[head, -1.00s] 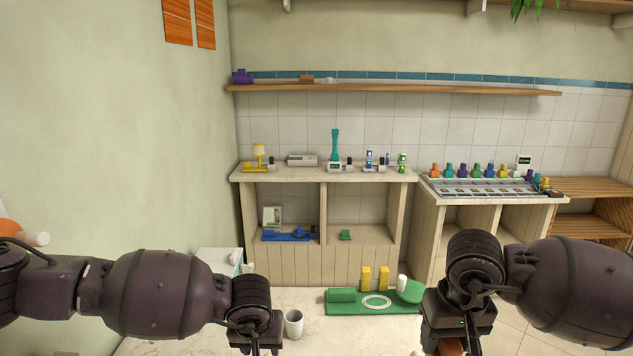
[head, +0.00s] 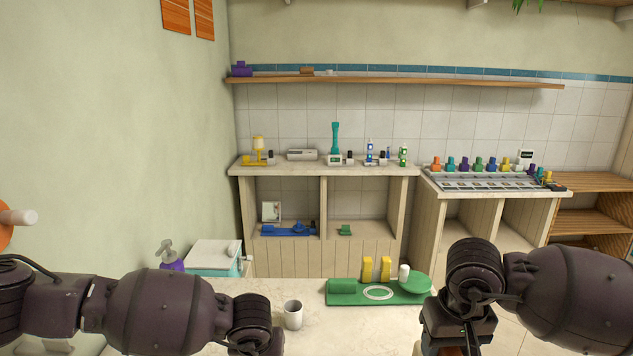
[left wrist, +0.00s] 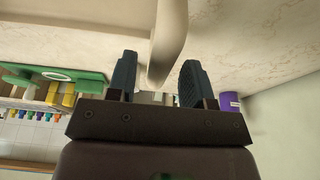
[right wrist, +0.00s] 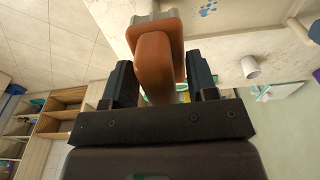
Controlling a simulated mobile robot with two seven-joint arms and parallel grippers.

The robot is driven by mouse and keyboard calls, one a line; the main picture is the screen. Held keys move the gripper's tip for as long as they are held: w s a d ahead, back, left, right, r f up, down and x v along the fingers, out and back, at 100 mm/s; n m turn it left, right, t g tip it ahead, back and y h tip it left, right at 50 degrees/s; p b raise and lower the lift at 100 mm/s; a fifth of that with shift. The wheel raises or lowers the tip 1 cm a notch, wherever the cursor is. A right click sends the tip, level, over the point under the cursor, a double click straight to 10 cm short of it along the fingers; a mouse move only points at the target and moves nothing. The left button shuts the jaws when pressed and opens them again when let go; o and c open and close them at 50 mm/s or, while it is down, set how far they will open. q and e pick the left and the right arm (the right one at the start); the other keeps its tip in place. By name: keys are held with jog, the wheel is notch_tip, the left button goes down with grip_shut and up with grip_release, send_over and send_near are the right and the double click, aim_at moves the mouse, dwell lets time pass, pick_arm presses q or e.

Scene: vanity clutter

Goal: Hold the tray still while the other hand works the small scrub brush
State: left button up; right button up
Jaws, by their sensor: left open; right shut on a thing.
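The small scrub brush (right wrist: 158,62) has an orange-brown handle and a grey head part. My right gripper (right wrist: 160,75) is shut on its handle in the right wrist view. The brush is over the beige tray (right wrist: 228,32), which has blue paw prints; I cannot tell if they touch. In the left wrist view the tray's thick pale rim (left wrist: 169,38) runs between the fingers of my left gripper (left wrist: 158,66). That gripper is open, with gaps beside the rim. In the head view both hands and the tray are mostly below the frame.
A white cup (head: 293,314) stands on the counter beyond my left wrist. A green board (head: 345,297) with yellow blocks lies farther right. A teal-and-white box (head: 214,256) and a purple pump bottle (head: 170,258) stand at the left. Shelves line the back wall.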

pick_arm(q)
jog(key=shift+f+b, duration=0.35)
jog(key=shift+f, duration=0.5)
jog(key=shift+c, duration=0.3)
jog(key=c, duration=0.8)
